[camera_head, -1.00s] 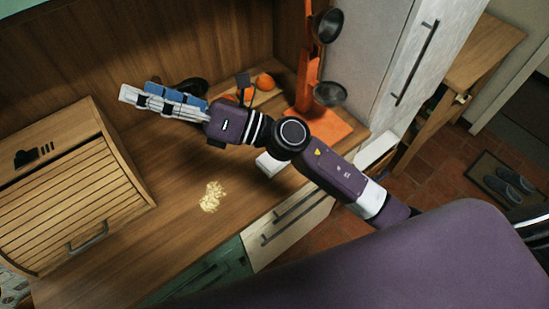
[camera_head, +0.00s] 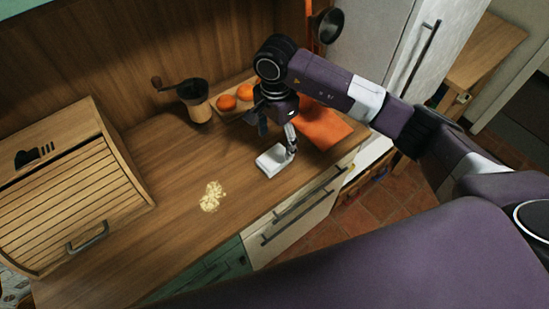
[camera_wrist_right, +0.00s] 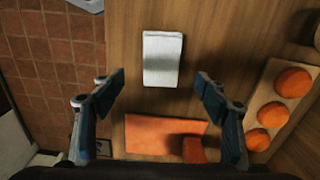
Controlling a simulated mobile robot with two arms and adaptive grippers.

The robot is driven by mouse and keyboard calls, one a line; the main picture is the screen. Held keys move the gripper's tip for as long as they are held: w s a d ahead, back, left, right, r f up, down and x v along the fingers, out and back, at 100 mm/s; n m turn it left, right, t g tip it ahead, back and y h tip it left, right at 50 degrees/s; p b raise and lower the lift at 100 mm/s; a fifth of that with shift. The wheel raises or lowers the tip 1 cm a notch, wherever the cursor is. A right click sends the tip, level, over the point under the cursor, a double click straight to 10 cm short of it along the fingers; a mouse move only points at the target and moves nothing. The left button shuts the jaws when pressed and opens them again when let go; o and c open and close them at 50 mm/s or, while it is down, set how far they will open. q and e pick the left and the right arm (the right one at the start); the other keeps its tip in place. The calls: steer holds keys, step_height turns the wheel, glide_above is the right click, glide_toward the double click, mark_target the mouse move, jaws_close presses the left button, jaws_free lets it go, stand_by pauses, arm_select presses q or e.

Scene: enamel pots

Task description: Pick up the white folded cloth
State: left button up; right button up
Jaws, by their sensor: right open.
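The white folded cloth (camera_head: 272,160) lies flat on the wooden counter, near its front edge. It also shows in the right wrist view (camera_wrist_right: 161,59), at the top middle, ahead of the fingertips. My right gripper (camera_head: 291,151) points down beside the cloth's right end in the head view. In the right wrist view the right gripper (camera_wrist_right: 160,82) has its two fingers wide apart, with nothing between them. From the head view I cannot tell the height of the fingertips above the counter. My left gripper is not in any view.
An orange stand base (camera_head: 322,125) is right of the cloth. Oranges (camera_head: 227,102) sit on a board behind, with a coffee grinder (camera_head: 195,104) to their left. Pale crumbs (camera_head: 212,197) lie on the counter front. A bread box (camera_head: 70,200) stands at left.

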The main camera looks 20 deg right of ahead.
mark_target(274, 157)
steer(key=f+p, duration=0.1)
steer(key=f, duration=0.1)
steer(key=f+p, duration=0.1)
steer(key=f, duration=0.1)
steer(key=f+p, duration=0.1)
steer(key=f, duration=0.1)
steer(key=shift+s+a, duration=0.1)
steer(key=shift+a, duration=0.15)
steer(key=shift+f, duration=0.45)
steer(key=c, duration=1.2)
steer(key=shift+r, duration=0.1)
steer(key=shift+r, duration=0.45)
step_height(274, 157, up, 19)
steer(key=b, duration=0.5)
